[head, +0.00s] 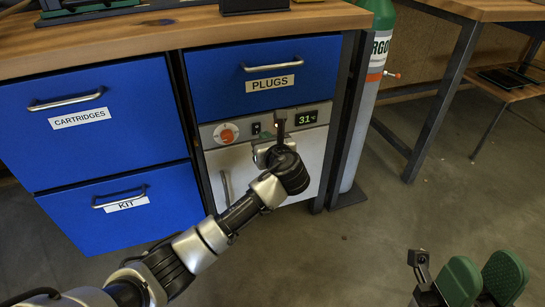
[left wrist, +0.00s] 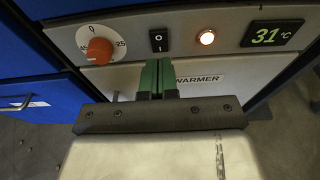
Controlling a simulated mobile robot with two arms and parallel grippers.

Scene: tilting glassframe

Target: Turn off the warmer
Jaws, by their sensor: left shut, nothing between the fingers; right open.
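The warmer (head: 213,165) is a grey unit under the PLUGS drawer, and its label (left wrist: 198,79) shows in the left wrist view. Its panel has an orange-red knob (left wrist: 100,50), also in the head view (head: 227,134), and a small black rocker switch (left wrist: 159,40). I cannot tell which side of the switch is pressed. A round lamp (left wrist: 207,38) glows orange-white, and the display (left wrist: 272,33) reads 31 °C. My left gripper (left wrist: 157,66) is shut and empty, its green fingertips just below the switch in the picture; contact is unclear. My right gripper (head: 483,281) is open and empty.
Blue drawers labelled CARTRIDGES (head: 95,145) and KIT (head: 165,207) are left of the warmer. A green-topped gas cylinder (head: 362,120) stands right of it, then a table leg (head: 440,105). The floor (head: 370,240) in front is clear.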

